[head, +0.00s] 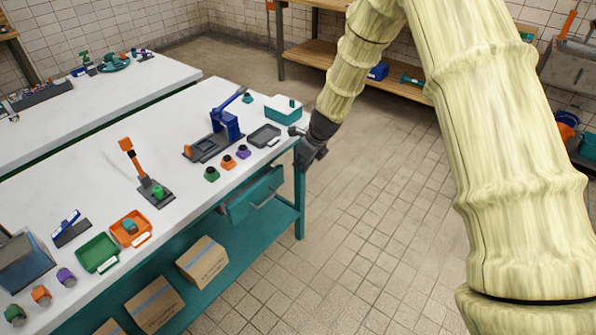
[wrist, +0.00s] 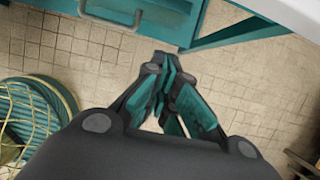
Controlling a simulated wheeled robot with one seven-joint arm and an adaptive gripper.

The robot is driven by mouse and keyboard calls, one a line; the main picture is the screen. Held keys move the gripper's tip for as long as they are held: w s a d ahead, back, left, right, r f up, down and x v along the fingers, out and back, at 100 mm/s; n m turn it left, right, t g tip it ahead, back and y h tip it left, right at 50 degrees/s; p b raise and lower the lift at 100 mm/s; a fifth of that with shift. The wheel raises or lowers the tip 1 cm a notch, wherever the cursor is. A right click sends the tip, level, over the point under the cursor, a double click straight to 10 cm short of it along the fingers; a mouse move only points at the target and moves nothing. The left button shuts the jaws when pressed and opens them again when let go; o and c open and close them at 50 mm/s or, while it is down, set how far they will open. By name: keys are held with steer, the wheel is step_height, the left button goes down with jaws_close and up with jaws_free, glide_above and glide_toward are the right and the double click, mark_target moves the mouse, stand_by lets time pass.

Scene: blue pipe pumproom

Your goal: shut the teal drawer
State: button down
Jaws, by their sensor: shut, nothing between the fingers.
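The teal drawer (head: 241,205) hangs under the white-topped workbench, near its right end. Its front carries a pale bar handle (head: 264,199) and appears to stand out a little from the bench; how far it is open is hard to tell. The drawer also shows at the top of the wrist view (wrist: 168,27), with its handle (wrist: 110,20) at the upper left. My gripper (head: 305,163) is beside the bench's right corner, right of and above the drawer front, apart from the handle. In the wrist view my gripper (wrist: 165,62) has its fingertips together, with nothing between them.
The workbench top (head: 100,180) holds a blue press (head: 226,125), a teal box (head: 283,109), trays and several small knobs. Cardboard boxes (head: 203,261) sit on its lower shelf.

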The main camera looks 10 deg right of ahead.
steer(key=shift+s+d+r, duration=0.15)
steer(key=shift+s+r, duration=0.05)
steer(key=shift+r, duration=0.45)
steer(key=c, duration=1.9)
jaws_free()
steer(key=shift+s+d, duration=0.1)
steer(key=o, duration=0.4)
steer(key=d+f+n+h+b, duration=0.1)
steer(key=d+f+b, duration=0.1)
steer(key=f, duration=0.1)
steer(key=d+f+n+t+h+b, duration=0.1)
steer(key=d+f+b, duration=0.2)
steer(key=shift+s+n+b, duration=0.15)
steer(key=shift+n+b, duration=0.15)
steer(key=shift+b, duration=0.05)
steer(key=n+t+y+b, duration=0.7)
steer(key=n+y+b, duration=0.2)
steer(key=n+b, duration=0.8)
glide_toward(269, 199)
steer(key=m+b, duration=0.2)
steer(key=b+x, duration=0.2)
steer(key=x, duration=0.8)
steer(key=shift+w+f+b, duration=0.2)
steer(key=shift+w+b, duration=0.1)
jaws_close()
